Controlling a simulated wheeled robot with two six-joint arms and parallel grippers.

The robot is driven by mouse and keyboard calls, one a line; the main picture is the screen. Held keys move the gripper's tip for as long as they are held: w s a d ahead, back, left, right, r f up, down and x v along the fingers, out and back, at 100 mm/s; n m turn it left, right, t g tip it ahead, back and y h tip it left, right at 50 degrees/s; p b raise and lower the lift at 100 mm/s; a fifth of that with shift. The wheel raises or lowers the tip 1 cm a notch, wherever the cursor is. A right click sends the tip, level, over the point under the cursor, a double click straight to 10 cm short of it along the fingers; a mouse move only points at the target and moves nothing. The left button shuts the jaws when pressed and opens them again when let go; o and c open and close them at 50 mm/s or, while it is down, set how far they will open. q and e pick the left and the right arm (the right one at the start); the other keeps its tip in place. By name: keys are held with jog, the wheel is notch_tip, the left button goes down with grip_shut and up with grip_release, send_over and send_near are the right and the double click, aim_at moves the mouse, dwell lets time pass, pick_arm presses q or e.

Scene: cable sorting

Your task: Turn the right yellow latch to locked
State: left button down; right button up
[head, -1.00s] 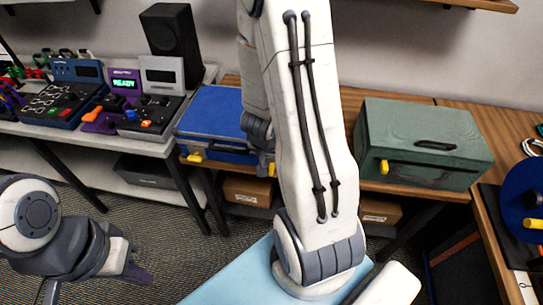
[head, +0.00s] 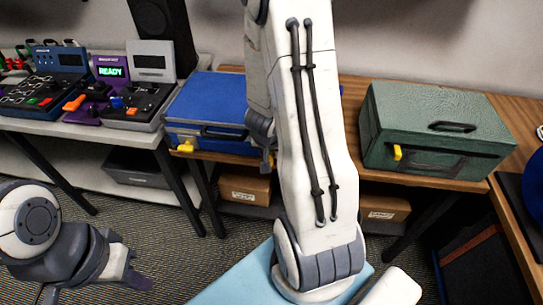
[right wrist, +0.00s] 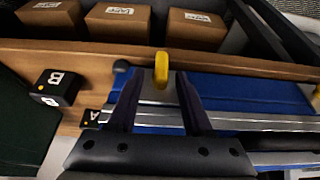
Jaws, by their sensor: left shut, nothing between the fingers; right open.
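The blue case (head: 205,100) lies on the wooden shelf, partly hidden by my right arm. Its right yellow latch (right wrist: 161,70) stands upright in the right wrist view, on a metal plate at the case's front. My right gripper (right wrist: 158,82) is open, one finger on either side of this latch; I cannot tell whether they touch it. In the head view my right gripper is mostly hidden behind the arm. The case's left yellow latch (head: 186,146) juts out sideways; it also shows in the right wrist view (right wrist: 317,97). My left gripper (head: 138,276) is shut and empty, low at left.
A green case (head: 435,130) with its own yellow latch (head: 397,152) stands to the right on the shelf. Cardboard boxes (head: 245,187) sit below. A black block marked B (right wrist: 57,87) is near the gripper. Consoles (head: 130,100) fill the left table.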

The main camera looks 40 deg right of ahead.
grip_shut()
jog(key=shift+f+b, duration=0.1)
jog(key=shift+b, duration=0.3)
jog(key=shift+s+d+f+m+t+y+b, duration=0.55)
jog(key=shift+t+y+b, duration=1.4)
jog(key=shift+b, duration=5.05)
jog(key=shift+s+a+f+m+t+y+b, duration=0.2)
jog(key=shift+m+t+y+b, duration=0.85)
jog(key=shift+t+b, duration=3.85)
jog(key=shift+s+d+f+m+t+y+b, duration=0.15)
jog(key=shift+d+f+m+t+y+b, duration=0.9)
jog(key=shift+b, duration=8)
jog(key=shift+a+r+n+g+y, duration=0.35)
jog(key=shift+a+r+g+y, duration=0.1)
jog(key=shift+a+r+g, duration=0.2)
